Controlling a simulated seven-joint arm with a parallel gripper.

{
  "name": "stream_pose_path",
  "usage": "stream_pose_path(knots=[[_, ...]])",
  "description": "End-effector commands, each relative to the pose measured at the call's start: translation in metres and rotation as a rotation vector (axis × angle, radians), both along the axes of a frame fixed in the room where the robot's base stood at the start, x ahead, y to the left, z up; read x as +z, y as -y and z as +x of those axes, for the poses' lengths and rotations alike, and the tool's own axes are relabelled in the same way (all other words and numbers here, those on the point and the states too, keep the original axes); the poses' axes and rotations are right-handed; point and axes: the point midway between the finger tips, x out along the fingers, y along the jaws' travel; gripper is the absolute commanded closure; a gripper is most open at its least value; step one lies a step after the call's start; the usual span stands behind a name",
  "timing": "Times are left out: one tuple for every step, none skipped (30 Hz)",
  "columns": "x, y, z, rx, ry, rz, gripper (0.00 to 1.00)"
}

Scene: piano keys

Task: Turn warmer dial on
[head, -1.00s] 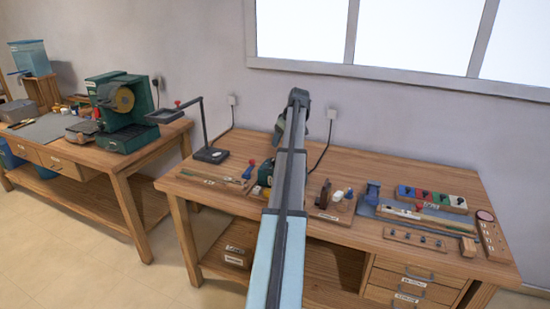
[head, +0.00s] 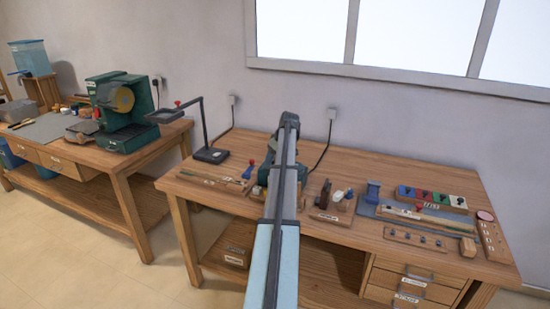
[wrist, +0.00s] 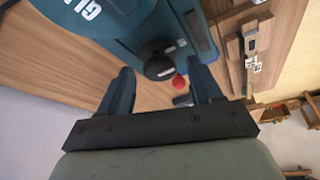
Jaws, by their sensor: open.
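The teal glue warmer (wrist: 115,20), with white lettering partly cut off by the frame, fills the upper left of the wrist view. Its round black dial (wrist: 158,58) faces my gripper near the picture's centre. My gripper (wrist: 162,74) is open and empty, with one finger on each side of the dial in the picture. I cannot tell whether the fingers touch it or how deep they reach. In the head view, the warmer (head: 262,180) is mostly hidden behind my arm, and my gripper's fingers are hidden there.
A red ball (wrist: 179,82) shows beside the dial, near the right finger. A wooden tool rack (head: 215,180) lies left of the warmer and a wooden block stand (head: 333,205) lies right. A lamp-like stand (head: 210,155) rises at the back left.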

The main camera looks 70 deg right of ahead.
Motion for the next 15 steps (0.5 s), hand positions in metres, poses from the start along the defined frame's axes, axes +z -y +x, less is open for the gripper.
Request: stream_pose_path(knots=[[0.0,0.0,0.0001,0.0,0.0,0.0,0.36],[0.0,0.0,0.0001,0.0,0.0,0.0,0.36],[0.0001,0.0,0.0,0.0,0.0,0.0,0.36],[0.0001,0.0,0.0,0.0,0.0,0.0,0.38],[0.0001,0.0,0.0,0.0,0.0,0.0,0.4],[0.0001,0.0,0.0,0.0,0.0,0.0,0.44],[0.0002,0.0,0.0,0.0,0.0,0.0,0.47],[0.0002,0.0,0.0,0.0,0.0,0.0,0.5],[0.0002,0.0,0.0,0.0,0.0,0.0,0.54],[0.0002,0.0,0.0,0.0,0.0,0.0,0.57],[0.0002,0.0,0.0,0.0,0.0,0.0,0.6],[0.0002,0.0,0.0,0.0,0.0,0.0,0.63],[0.0002,0.0,0.0,0.0,0.0,0.0,0.66],[0.0002,0.0,0.0,0.0,0.0,0.0,0.69],[0.0002,0.0,0.0,0.0,0.0,0.0,0.73]])
